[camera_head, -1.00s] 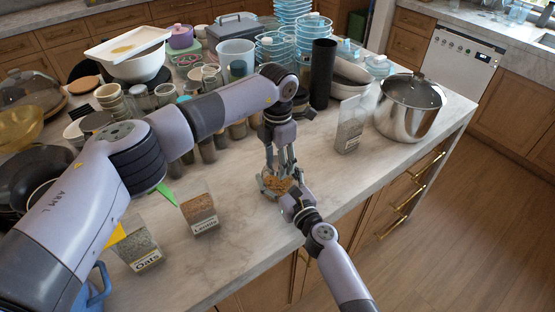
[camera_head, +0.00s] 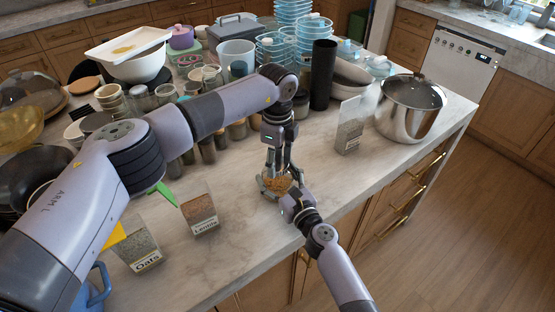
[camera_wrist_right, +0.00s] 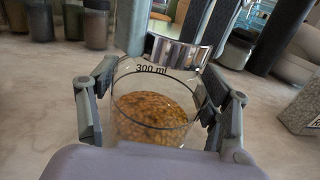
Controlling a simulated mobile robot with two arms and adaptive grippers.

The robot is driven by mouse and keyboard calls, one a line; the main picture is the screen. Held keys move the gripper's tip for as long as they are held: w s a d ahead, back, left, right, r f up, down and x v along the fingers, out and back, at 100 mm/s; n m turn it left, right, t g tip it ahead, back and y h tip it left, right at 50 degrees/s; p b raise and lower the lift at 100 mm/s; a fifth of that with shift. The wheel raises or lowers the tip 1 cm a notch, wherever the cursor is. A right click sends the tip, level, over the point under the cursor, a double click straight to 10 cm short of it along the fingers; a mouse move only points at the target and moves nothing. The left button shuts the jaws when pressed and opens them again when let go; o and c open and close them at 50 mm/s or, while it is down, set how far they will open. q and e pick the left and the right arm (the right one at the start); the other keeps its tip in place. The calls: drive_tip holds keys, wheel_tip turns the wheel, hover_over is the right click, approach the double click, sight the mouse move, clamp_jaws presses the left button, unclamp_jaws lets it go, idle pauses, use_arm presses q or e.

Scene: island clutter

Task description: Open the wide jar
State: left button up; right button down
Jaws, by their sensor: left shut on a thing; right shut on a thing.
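The wide jar (camera_wrist_right: 150,118) is clear glass with a "300 ml" mark and orange-brown grains inside. It stands upright near the front edge of the counter; in the head view the jar (camera_head: 276,184) is small and partly hidden by my grippers. My right gripper (camera_head: 274,192) is shut around the jar's body from the front. My left gripper (camera_head: 279,168) points down from above, shut on the shiny metal lid (camera_wrist_right: 178,53), one finger on each side. The lid looks tilted in the wrist view; I cannot tell whether it is fully free of the rim.
Lentils (camera_head: 199,214) and oats (camera_head: 138,246) containers stand to the left. A clear labelled container (camera_head: 350,128) and a steel pot (camera_head: 411,108) stand to the right. Bowls, cups and stacked blue containers (camera_head: 275,48) crowd the back.

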sight(277, 163)
use_arm(q)
drive_tip(key=n, duration=0.3)
use_arm(e)
drive_tip(key=shift+a, duration=0.1)
use_arm(q)
drive_tip(key=shift+w+a, duration=0.1)
drive_tip(key=shift+r, duration=0.15)
drive_tip(key=shift+r, duration=1)
drive_tip(key=shift+r, duration=2)
use_arm(e)
drive_tip(key=shift+c, duration=0.6)
unclamp_jaws()
